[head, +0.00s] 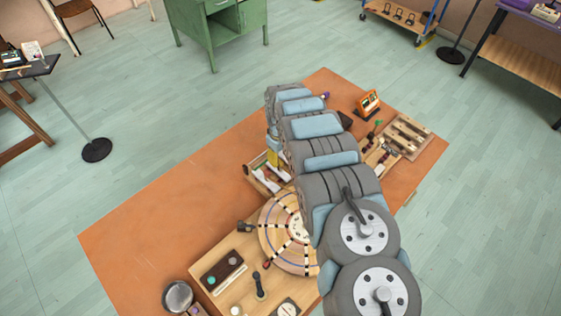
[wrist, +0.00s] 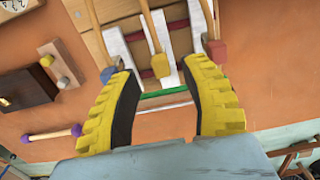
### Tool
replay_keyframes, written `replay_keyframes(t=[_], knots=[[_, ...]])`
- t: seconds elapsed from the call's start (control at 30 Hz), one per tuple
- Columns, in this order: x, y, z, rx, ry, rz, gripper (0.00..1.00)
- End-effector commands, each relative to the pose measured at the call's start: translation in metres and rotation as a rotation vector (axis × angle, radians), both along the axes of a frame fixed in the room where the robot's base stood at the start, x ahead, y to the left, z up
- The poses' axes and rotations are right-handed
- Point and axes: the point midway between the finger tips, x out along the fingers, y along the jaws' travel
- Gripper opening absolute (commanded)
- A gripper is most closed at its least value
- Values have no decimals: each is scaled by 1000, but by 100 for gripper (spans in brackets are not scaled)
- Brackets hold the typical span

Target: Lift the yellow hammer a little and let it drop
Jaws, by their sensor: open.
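The yellow hammer (wrist: 161,65) has a small yellow head on a pale wooden handle. In the wrist view it lies between the two yellow fingers of my open gripper (wrist: 160,72), with gaps on both sides. The handle runs up over a wooden box (wrist: 92,42) with white bars (wrist: 118,48). A blue hammer (wrist: 108,74) is by the left fingertip and a red hammer (wrist: 217,50) by the right one. In the head view my arm hides much of this box (head: 257,183), and the yellow hammer cannot be told apart there.
An orange table (head: 150,220) carries a round striped board (head: 275,235), a metal pan (head: 178,295) and a wooden rack (head: 408,133). In the wrist view a purple-ended stick (wrist: 50,133) and a dark box (wrist: 25,88) lie left. The table's far left is clear.

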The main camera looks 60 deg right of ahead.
Motion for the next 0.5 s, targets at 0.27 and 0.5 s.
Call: replay_keyframes(t=[0.27,0.5], knots=[[1,0,-20,2,-1,0,46],[0,0,-30,1,-1,0,46]])
